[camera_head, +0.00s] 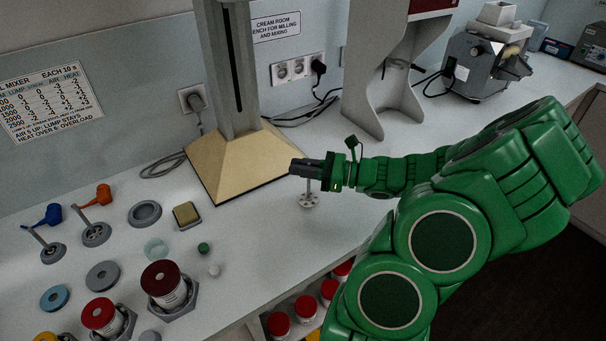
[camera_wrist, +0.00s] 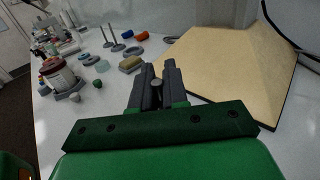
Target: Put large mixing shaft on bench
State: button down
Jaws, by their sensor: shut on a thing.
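The mixing shaft (camera_head: 308,201) is a thin grey metal rod with a round, holed disc at its lower end. My gripper (camera_head: 307,168) is shut on its upper part, and the rod hangs upright below the dark fingers. The disc is at or just above the white bench (camera_head: 262,226); I cannot tell if it touches. In the wrist view the rod's round top (camera_wrist: 157,84) shows between the fingers (camera_wrist: 156,88) and the rest is hidden. Two other shafts with round bases (camera_head: 53,254) (camera_head: 96,235) stand at the left of the bench.
A mixer column with a beige sloped base (camera_head: 232,160) stands left of my gripper. A green ball (camera_head: 203,248), a yellowish block (camera_head: 186,214) and red-lidded jars (camera_head: 163,283) are at the left front. A grey stand (camera_head: 385,80) is behind. Bench around the disc is clear.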

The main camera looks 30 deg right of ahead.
notch_tip(320, 180, up, 9)
dwell(0.6)
jog(key=shift+w+a+r, duration=0.1)
jog(key=w+a+r, duration=0.4)
jog(key=w+a, duration=0.5)
jog(key=w, duration=0.1)
jog(key=w+a+r, duration=0.5)
jog(key=w+a, duration=0.4)
jog(key=w, duration=0.1)
jog(key=w+a+f+m+t+h, duration=0.1)
jog(key=w+f+m+t+h, duration=0.3)
jog(key=w+f+m+h, duration=0.1)
notch_tip(320, 180, down, 4)
jog(key=w+h, duration=0.1)
jog(key=h, duration=0.1)
jog(key=shift+w+a+m+h, duration=0.3)
jog(key=shift+w, duration=0.1)
jog(key=shift+r, duration=0.15)
